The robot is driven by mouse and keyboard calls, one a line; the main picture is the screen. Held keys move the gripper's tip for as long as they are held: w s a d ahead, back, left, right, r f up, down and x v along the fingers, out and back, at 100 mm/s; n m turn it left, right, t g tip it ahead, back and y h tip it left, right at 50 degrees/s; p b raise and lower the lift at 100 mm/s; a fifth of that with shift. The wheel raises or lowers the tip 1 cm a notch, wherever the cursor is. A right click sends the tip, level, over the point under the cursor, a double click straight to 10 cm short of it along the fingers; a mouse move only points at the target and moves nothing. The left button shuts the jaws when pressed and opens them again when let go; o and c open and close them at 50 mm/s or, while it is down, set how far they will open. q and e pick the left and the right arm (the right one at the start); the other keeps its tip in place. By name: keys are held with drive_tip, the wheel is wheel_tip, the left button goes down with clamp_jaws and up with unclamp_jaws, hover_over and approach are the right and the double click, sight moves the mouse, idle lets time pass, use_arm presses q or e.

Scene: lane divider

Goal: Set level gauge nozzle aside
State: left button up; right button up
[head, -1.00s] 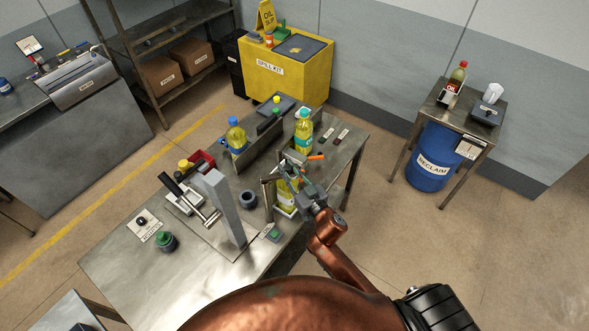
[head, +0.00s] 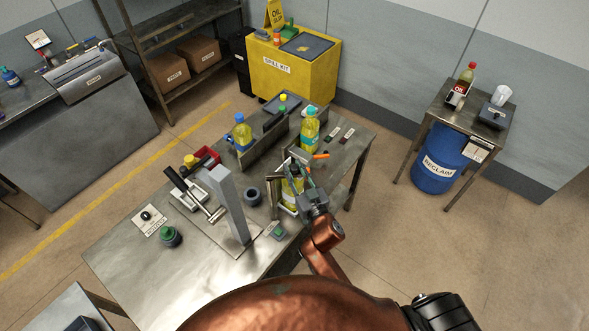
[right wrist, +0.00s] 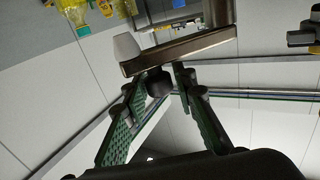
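The level gauge nozzle appears to be the metal bar with a pale tip and a dark knob (right wrist: 159,82) under it in the right wrist view. In the head view it is hard to make out among the parts around the filling stand (head: 273,190). My right gripper (head: 300,172) is at the stand, beside a yellow bottle (head: 290,193) that it partly hides. In the right wrist view its green fingers (right wrist: 160,82) stand apart on either side of the knob; I see no clear contact. My left gripper is not in view.
A grey post (head: 228,205) and a lever press stand left of the stand. Yellow bottles (head: 310,130) and a divider are behind. The workbench (head: 140,275) is bare at its front left. A side table (head: 462,112) over a blue drum (head: 443,160) stands right.

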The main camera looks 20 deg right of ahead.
drive_tip(key=shift+o, duration=1.3)
drive_tip(key=shift+s+f, duration=0.1)
drive_tip(key=shift+s, duration=0.15)
drive_tip(key=s+d, duration=0.1)
drive_tip(key=s, duration=1)
drive_tip(key=shift+s, duration=0.25)
drive_tip(key=shift+c, duration=0.2)
